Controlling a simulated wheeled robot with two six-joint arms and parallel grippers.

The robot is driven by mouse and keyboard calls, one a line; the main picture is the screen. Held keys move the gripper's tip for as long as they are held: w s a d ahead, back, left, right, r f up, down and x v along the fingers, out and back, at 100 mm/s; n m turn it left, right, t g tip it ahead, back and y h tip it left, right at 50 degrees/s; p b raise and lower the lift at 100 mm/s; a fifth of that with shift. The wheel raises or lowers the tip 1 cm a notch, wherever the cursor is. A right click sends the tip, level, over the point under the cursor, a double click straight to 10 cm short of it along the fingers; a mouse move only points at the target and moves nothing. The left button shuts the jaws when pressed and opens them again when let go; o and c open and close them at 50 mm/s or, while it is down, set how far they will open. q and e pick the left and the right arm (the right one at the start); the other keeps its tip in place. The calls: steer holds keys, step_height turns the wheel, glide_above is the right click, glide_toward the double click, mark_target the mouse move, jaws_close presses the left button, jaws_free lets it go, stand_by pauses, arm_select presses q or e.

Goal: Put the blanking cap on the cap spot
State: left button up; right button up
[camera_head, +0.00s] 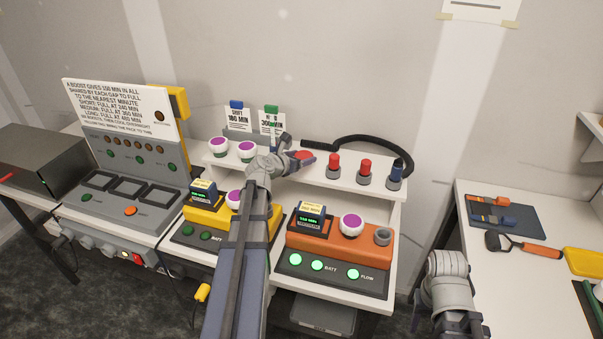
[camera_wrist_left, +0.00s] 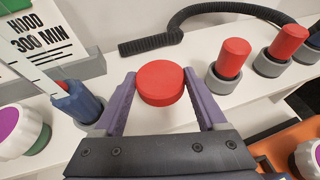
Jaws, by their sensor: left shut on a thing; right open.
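My left gripper (camera_head: 293,158) is over the white shelf, with its two purple-grey fingers on either side of a round red cap. The cap shows as a red disc in the left wrist view (camera_wrist_left: 160,83) and partly in the head view (camera_head: 303,155). I take it to be the blanking cap. It appears to be above the shelf top; whether it touches the shelf I cannot tell. No cap spot can be told for certain. My right arm (camera_head: 447,270) shows at the lower right, but its fingers do not show.
Two red plugs (camera_head: 333,165) and a blue plug (camera_head: 395,175) stand in grey holders right of the cap. A black hose (camera_head: 375,142) curves behind them. Another blue plug (camera_wrist_left: 76,102) stands close left of my fingers. Below is an orange unit (camera_head: 345,250) with an open grey port (camera_head: 382,236).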

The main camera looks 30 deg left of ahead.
mark_target(301, 172)
arm_select(q)
steer(key=shift+f+b, duration=1.75)
steer(key=shift+b, duration=0.05)
steer(key=shift+f, duration=0.2)
steer(key=o, duration=1.3)
steer(key=shift+r, duration=0.2)
steer(key=shift+p+v, duration=2.3)
steer(key=shift+v, duration=3.7)
